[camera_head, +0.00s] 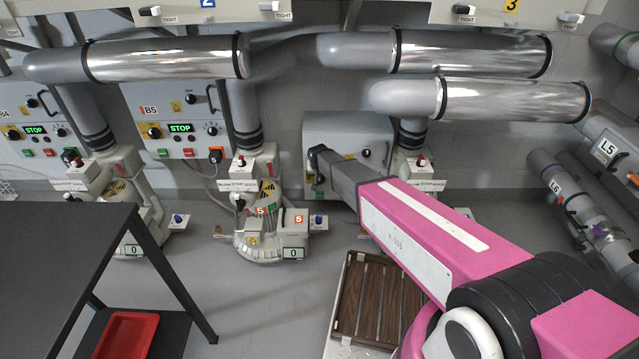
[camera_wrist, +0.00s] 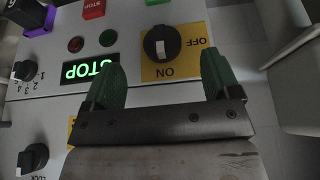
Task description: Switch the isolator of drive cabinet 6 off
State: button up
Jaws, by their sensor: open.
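In the wrist view the drive cabinet's panel appears upside down. The isolator is a black rotary knob (camera_wrist: 157,38) on a yellow plate (camera_wrist: 192,48) marked ON and OFF. Its white mark points toward ON. My gripper (camera_wrist: 161,62) is open, its two green fingers apart on either side of the isolator area, with nothing between them. I cannot tell whether the fingertips touch the panel. In the head view my gripper (camera_head: 318,162) is at the front of the grey cabinet (camera_head: 347,126) right of B5. My arm hides much of that cabinet's face, and its number does not show.
Near the isolator are a lit STOP display (camera_wrist: 90,70), a red button (camera_wrist: 94,9) and a selector knob (camera_wrist: 27,71). In the head view, cabinet B5 (camera_head: 168,112) stands left, a dark table (camera_head: 60,245) at lower left, and a slatted wooden crate (camera_head: 375,300) below my arm.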

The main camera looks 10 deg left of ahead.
aim_at(319, 182)
jog(key=x, duration=0.7)
jog(key=shift+f, duration=0.1)
jog(key=shift+c, duration=0.3)
jog(key=c, duration=0.8)
